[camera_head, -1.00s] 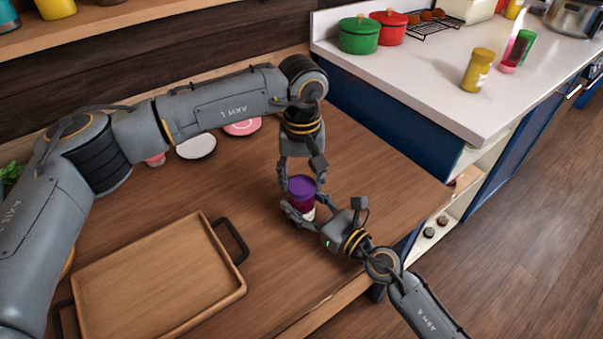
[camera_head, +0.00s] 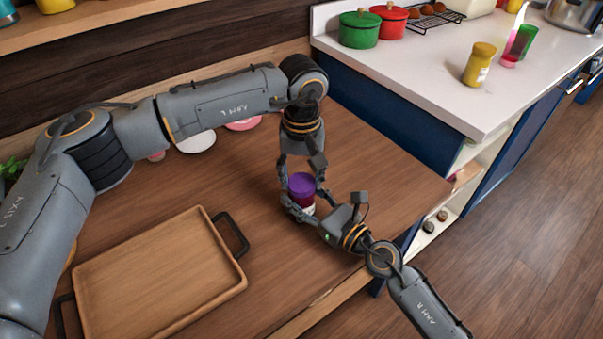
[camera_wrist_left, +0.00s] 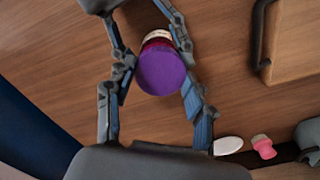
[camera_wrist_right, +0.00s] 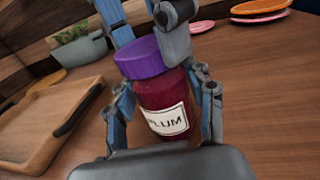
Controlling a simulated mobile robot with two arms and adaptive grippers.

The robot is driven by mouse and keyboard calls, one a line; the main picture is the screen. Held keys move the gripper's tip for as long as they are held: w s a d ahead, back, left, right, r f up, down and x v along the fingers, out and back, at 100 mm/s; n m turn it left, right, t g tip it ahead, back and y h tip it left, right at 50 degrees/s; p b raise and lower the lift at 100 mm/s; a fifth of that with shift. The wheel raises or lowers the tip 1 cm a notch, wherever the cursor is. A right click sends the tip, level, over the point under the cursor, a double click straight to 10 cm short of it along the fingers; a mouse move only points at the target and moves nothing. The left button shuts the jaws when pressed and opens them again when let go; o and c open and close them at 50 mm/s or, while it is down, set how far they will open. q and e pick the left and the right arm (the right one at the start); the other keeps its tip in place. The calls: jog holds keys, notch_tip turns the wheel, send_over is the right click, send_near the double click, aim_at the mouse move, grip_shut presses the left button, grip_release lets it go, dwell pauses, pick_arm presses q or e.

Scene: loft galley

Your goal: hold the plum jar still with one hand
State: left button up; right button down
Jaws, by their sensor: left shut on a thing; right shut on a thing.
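The plum jar (camera_head: 301,186) stands upright on the wooden counter, dark red with a purple lid and a white label reading "PLUM" in the right wrist view (camera_wrist_right: 166,105). My left gripper (camera_head: 302,182) reaches down from above and is shut on the jar at its lid. In the left wrist view the purple lid (camera_wrist_left: 162,70) lies between its fingers. My right gripper (camera_head: 303,212) comes in low from the front right and is shut on the jar's body. Its fingers flank the jar in the right wrist view (camera_wrist_right: 165,105). The fingers partly hide the jar.
A wooden tray (camera_head: 160,290) with dark handles lies at the front left. A white plate (camera_head: 196,142) and a pink dish (camera_head: 243,124) lie behind my left arm. The white worktop at the right holds a green pot (camera_head: 359,30), a red pot (camera_head: 389,24) and a yellow jar (camera_head: 479,64).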

pick_arm(q)
jog(key=shift+f, duration=0.15)
jog(key=m, duration=0.9)
jog(key=shift+m, duration=0.4)
jog(key=o, duration=0.8)
jog(key=shift+c, duration=0.2)
jog(key=shift+r, duration=2.25)
